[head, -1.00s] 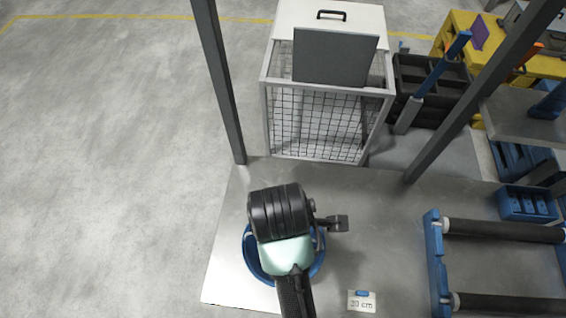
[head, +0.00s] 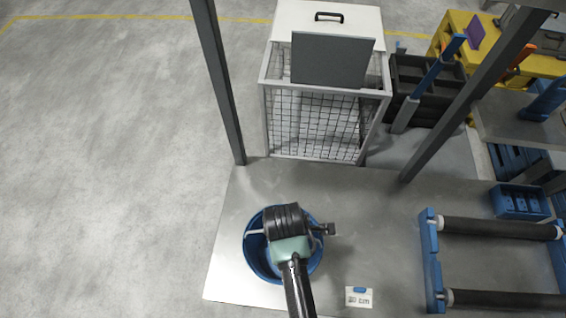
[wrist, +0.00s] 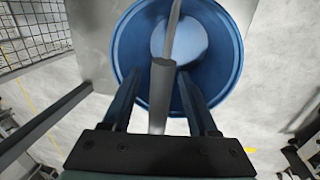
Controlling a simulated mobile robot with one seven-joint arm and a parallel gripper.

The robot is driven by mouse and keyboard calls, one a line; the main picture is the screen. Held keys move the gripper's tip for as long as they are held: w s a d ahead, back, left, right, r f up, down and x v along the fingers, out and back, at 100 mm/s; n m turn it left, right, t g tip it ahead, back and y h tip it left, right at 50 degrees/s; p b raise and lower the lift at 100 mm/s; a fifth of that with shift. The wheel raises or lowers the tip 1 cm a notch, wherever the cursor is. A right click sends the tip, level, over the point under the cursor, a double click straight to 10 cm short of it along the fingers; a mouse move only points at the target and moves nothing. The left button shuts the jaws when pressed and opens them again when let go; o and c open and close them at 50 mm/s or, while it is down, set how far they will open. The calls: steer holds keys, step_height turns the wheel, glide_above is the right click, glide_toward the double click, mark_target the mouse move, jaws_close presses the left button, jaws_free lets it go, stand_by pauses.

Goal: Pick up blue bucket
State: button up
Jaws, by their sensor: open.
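The blue bucket (head: 256,262) stands on the grey metal platform, partly hidden under my wrist in the head view. In the wrist view the bucket (wrist: 127,50) is seen from above, with a pale round area inside. Its grey handle (wrist: 174,25) runs across the opening and has a thicker cylindrical grip (wrist: 162,90). My gripper (wrist: 158,78) is open, with one finger on each side of that grip. The fingers appear apart from it. In the head view the fingers are hidden below my wrist.
A wire mesh cage (head: 315,125) with a grey panel stands behind. Dark posts (head: 218,85) rise at the platform's edge. A blue roller frame (head: 432,262) is at right, and a small label card (head: 359,298) lies near the front. Open floor lies left.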

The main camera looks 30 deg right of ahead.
steer(key=shift+f, duration=0.25)
jaws_close()
steer(key=shift+w, duration=0.1)
stand_by(1.2)
